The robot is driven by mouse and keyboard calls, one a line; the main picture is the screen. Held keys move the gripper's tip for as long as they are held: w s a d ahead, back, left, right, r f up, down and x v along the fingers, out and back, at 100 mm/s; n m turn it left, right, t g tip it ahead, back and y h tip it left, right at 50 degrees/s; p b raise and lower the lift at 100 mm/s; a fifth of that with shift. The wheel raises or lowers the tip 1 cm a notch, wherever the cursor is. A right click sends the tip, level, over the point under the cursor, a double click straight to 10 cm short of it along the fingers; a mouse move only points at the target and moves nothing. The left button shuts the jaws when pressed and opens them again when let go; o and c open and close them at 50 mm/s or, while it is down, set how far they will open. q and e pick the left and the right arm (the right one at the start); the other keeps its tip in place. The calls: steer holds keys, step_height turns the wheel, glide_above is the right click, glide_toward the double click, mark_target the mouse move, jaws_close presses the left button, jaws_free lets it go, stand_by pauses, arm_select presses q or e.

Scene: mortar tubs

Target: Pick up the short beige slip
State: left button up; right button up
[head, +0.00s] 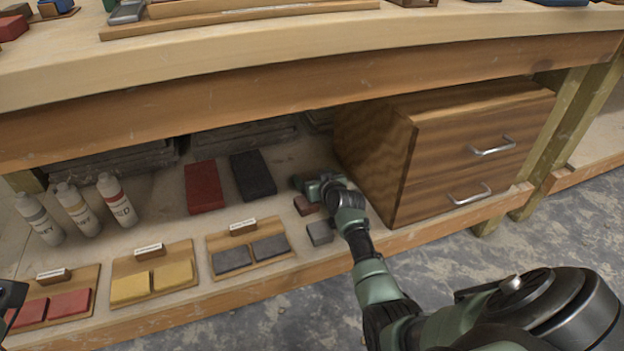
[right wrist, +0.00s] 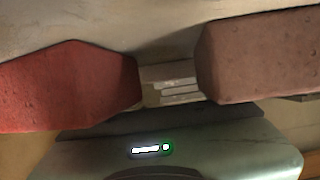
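I cannot make out a short beige slip for certain in either view. In the right wrist view a small pale piece with light stripes (right wrist: 170,84) shows between a red block (right wrist: 70,86) and a brown block (right wrist: 258,55); it may be the slip, but I cannot tell. My right gripper (head: 312,185) reaches onto the lower shelf, just behind a small brown block (head: 304,205). Its fingers are too small and covered to tell open from shut. A dark part at the left edge may be my left gripper (head: 10,298); its fingers do not show clearly.
A wooden drawer cabinet (head: 400,165) stands close to the right of my right gripper. A small grey block (head: 320,233) lies near the shelf's front. A red slab (head: 203,187), a dark slab (head: 252,175), several bottles (head: 118,201) and labelled trays (head: 216,237) stand left. The bench top (head: 300,60) overhangs.

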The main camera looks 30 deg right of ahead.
steer(key=c, duration=0.5)
steer(key=shift+o, duration=0.2)
steer(key=shift+r, duration=0.1)
